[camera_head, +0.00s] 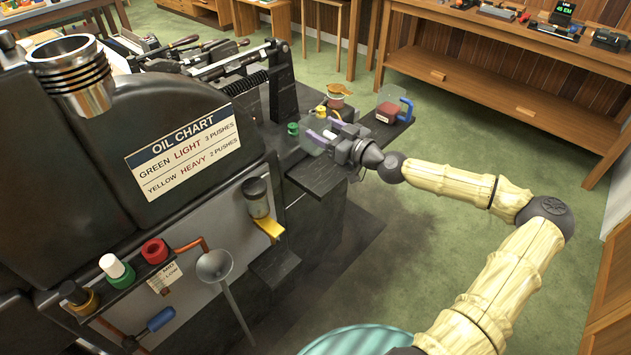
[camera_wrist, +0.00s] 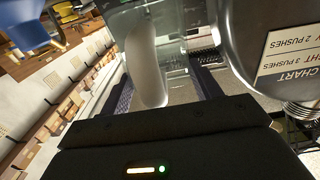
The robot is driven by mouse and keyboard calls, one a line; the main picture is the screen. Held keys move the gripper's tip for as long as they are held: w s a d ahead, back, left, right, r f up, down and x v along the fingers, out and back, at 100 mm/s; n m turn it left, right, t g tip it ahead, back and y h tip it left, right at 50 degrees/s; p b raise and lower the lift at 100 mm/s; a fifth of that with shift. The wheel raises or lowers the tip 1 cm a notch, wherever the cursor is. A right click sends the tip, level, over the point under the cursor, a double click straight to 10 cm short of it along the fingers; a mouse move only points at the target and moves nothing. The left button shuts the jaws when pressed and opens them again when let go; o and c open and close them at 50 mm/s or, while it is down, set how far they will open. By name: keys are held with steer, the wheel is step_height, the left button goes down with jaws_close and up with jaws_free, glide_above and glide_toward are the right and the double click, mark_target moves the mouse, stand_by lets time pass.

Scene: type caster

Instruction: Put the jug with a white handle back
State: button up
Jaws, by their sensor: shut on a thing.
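My gripper (camera_head: 327,138) is at the end of the outstretched arm, beside the dark machine. In the wrist view, the white handle (camera_wrist: 147,65) of a clear jug (camera_wrist: 175,25) stands between my two dark fingers (camera_wrist: 165,95), which are shut on it. In the head view the clear jug (camera_head: 313,142) is faint and partly hidden by my gripper. It is over or at the machine's dark ledge; I cannot tell whether it touches the ledge.
A clear jug with a blue handle and red contents (camera_head: 389,112) stands on the dark ledge (camera_head: 385,133), right of my gripper. The machine's oil chart (camera_head: 182,151) faces the front. Green floor is open at right.

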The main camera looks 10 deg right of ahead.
steer(key=shift+f, duration=2.9)
steer(key=shift+f, duration=2.1)
steer(key=shift+f, duration=0.15)
steer(key=o, duration=1.2)
steer(key=shift+c, duration=0.2)
